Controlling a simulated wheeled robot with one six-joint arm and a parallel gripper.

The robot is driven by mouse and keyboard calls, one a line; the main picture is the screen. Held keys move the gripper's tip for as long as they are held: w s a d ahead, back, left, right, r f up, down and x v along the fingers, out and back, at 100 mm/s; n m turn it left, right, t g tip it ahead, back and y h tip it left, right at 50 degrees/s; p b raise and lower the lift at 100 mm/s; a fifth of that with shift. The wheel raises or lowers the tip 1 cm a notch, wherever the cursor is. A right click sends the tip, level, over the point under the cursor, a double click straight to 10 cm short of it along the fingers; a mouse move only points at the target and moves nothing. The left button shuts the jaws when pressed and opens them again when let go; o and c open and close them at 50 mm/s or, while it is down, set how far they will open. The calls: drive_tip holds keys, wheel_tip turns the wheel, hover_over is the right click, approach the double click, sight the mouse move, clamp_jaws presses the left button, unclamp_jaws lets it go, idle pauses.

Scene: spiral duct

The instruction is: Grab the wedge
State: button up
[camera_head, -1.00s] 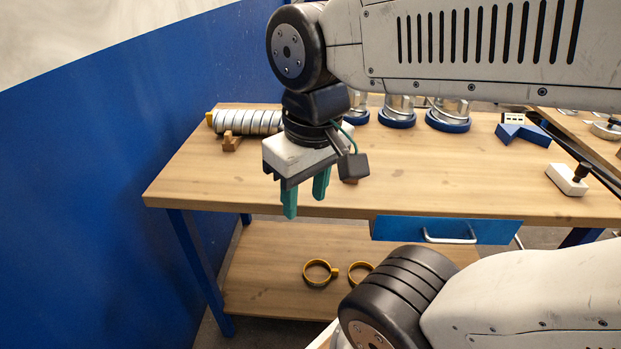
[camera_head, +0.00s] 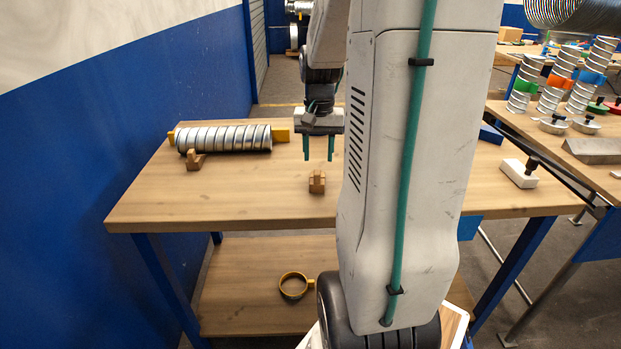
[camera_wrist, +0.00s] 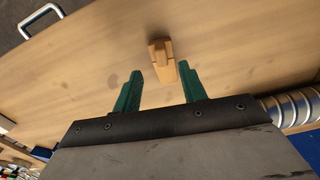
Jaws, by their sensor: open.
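A small wooden wedge (camera_head: 317,182) stands alone on the wooden table (camera_head: 240,205), right of the spiral duct. It also shows in the wrist view (camera_wrist: 161,57), just beyond my fingertips and nearer the right finger. My gripper (camera_head: 318,158) has two green fingers spread apart with nothing between them. It points down above the table, with its fingertips over the wedge in the head view. In the wrist view my gripper (camera_wrist: 155,80) is also open. A silver spiral duct (camera_head: 225,138) lies at the table's back left, with another wooden wedge (camera_head: 194,160) against its front side.
Yellow pieces show at both ends of the duct. A white block with a dark knob (camera_head: 519,172) stands at the table's right. The tabletop around the lone wedge is clear. A blue wall (camera_head: 80,140) bounds the left.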

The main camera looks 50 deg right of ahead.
sight(317, 172)
wheel_tip(317, 172, down, 7)
drive_tip(key=shift+a+r, duration=0.15)
drive_tip(key=shift+r, duration=0.05)
clamp_jaws()
